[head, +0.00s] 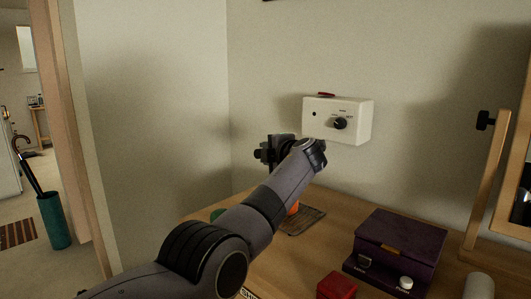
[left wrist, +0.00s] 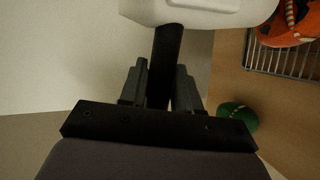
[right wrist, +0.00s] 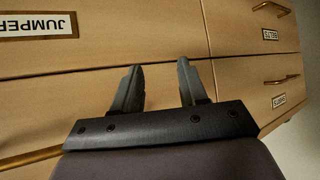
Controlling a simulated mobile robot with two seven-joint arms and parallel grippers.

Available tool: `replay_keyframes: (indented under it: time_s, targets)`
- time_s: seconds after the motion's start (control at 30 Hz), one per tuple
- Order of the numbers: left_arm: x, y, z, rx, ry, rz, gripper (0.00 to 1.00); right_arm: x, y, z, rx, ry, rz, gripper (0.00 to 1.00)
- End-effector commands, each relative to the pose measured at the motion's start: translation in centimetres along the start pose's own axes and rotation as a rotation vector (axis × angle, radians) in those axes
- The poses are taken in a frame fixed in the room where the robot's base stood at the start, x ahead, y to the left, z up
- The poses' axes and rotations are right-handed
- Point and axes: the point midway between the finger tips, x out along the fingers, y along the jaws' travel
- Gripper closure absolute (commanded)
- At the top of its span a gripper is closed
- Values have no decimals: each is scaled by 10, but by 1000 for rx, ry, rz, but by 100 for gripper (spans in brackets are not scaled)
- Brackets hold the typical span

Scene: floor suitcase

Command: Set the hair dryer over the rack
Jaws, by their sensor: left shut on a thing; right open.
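My left gripper (left wrist: 160,90) is shut on the black handle (left wrist: 166,60) of what looks like the hair dryer, whose white body (left wrist: 190,10) is cut off by the top edge of the left wrist view. In the head view my left gripper (head: 272,150) is up near the wall, above the back of the dresser, and the hair dryer is not clearly visible there. The wire rack (head: 305,220) lies on the dresser top below, partly hidden by my left arm; it also shows in the left wrist view (left wrist: 262,60). My right gripper (right wrist: 160,90) is open and empty before drawer fronts.
An orange striped thing (left wrist: 285,25) rests on the rack. A green object (left wrist: 238,115) lies near it. A white box with a dial (head: 338,118) is on the wall. A purple box (head: 398,240) and a red box (head: 336,287) stand right on the dresser (head: 285,265).

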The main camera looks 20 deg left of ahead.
Motion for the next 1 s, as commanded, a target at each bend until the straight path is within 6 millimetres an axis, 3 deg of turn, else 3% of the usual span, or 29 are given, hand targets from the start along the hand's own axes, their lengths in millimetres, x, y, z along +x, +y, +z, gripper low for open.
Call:
replay_keyframes:
  time_s: [0.43,0.47,0.5,0.53,1.0]
  targets:
    - [-1,0,1,-1,3,0,100,0,-1,0,6,0,0,57]
    - [-1,0,1,-1,3,0,65,0,-1,0,6,0,0,57]
    - [-1,0,1,-1,3,0,52,0,-2,0,6,0,0,57]
    - [-1,0,1,-1,3,0,47,0,-2,0,6,0,0,57]
    - [-5,-1,1,-2,3,1,47,2,-2,2,1,-2,-3,57]
